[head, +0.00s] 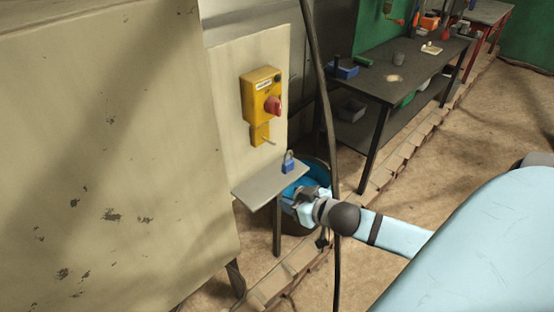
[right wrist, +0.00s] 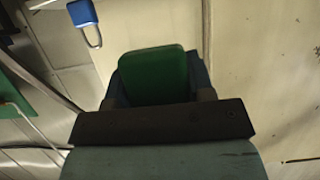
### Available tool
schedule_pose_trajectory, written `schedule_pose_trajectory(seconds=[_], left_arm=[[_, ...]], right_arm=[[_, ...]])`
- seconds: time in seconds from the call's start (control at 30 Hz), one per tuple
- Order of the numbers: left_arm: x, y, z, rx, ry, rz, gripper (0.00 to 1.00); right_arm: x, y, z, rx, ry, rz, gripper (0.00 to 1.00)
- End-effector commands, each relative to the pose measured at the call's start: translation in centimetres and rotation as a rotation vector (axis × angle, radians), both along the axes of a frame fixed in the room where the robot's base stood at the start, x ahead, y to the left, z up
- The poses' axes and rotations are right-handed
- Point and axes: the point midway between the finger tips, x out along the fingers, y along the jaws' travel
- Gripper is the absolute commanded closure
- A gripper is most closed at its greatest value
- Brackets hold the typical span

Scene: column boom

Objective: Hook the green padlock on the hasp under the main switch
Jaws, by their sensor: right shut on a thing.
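The main switch (head: 261,92) is a yellow box with a red knob on a pale panel. Its hasp (head: 261,134) is a yellow plate below it with a small pale prong sticking out. My right gripper (head: 303,203) is beside the small grey shelf, below and to the right of the hasp and apart from it. In the right wrist view it is shut on the green padlock (right wrist: 155,78), whose body sits between the fingers. The padlock's shackle is hidden there. I cannot make out the green padlock in the head view. My left gripper is not in view.
A blue padlock (head: 288,163) stands on the grey shelf (head: 262,190); the blue padlock also shows in the right wrist view (right wrist: 82,12). A dark cable (head: 322,80) hangs close to my right gripper. A blue-lined bin (head: 318,172) stands behind it. A workbench (head: 400,75) is farther back.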

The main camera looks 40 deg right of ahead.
Motion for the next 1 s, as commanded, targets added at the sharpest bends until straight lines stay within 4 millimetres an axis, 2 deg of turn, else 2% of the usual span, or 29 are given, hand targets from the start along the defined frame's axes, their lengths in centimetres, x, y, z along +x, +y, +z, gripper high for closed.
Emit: schedule_pose_trajectory(seconds=[0.1,0.3,0.8,1.0], left_arm=[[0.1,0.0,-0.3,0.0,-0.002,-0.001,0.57],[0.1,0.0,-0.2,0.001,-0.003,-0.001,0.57],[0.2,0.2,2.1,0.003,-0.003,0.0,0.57],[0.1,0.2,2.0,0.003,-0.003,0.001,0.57]], right_arm=[[-1.8,-0.1,-0.1,0.001,0.001,0.0,0.79],[-3.1,-0.2,0.1,0.001,-0.001,0.0,0.79],[-3.3,-0.3,2.1,0.001,-0.001,0.0,0.79],[-3.3,-0.3,2.1,0.001,-0.001,0.0,0.79]])
